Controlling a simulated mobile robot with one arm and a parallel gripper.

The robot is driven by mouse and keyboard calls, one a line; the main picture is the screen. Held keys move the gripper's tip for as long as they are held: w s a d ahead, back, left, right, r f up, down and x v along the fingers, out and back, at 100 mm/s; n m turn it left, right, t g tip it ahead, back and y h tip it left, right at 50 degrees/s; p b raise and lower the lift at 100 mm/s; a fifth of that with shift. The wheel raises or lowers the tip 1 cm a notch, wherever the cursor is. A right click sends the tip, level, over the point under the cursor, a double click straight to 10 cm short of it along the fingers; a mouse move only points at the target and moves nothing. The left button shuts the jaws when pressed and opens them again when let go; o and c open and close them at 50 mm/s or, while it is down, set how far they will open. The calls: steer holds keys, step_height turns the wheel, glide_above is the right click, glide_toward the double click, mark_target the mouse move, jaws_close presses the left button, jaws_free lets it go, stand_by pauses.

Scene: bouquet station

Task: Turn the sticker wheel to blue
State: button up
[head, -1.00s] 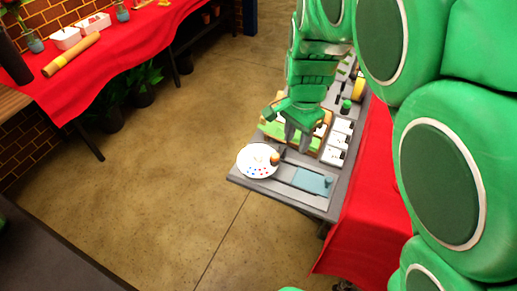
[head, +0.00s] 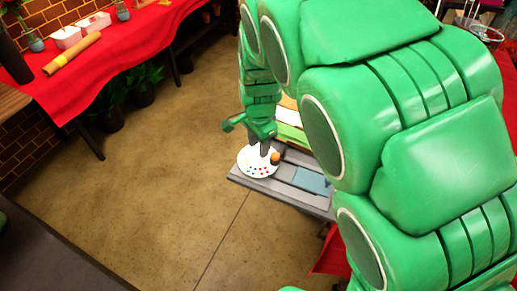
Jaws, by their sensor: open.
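The sticker wheel (head: 250,167) is a white disc with small coloured dots, lying on the grey board (head: 291,194) at its left end. An orange-brown knob (head: 275,158) stands on the wheel's right side. My gripper (head: 265,151) is open and points down over the wheel's far part, just left of the knob. I cannot tell whether a finger touches the wheel or knob. The blue dots are small, and which colour is selected cannot be read. My green arm hides much of the board's right and far parts.
A blue-grey plate (head: 310,180) lies on the board right of the wheel. A red-covered table (head: 333,255) is partly hidden at the right. Another red-covered table (head: 120,62) with pots and a wrapped roll (head: 72,54) stands at the upper left. The floor between is clear.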

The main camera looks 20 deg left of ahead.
steer(key=shift+a+f, duration=0.1)
steer(key=shift+f, duration=1.35)
steer(key=c, duration=0.8)
steer(key=shift+o, duration=0.2)
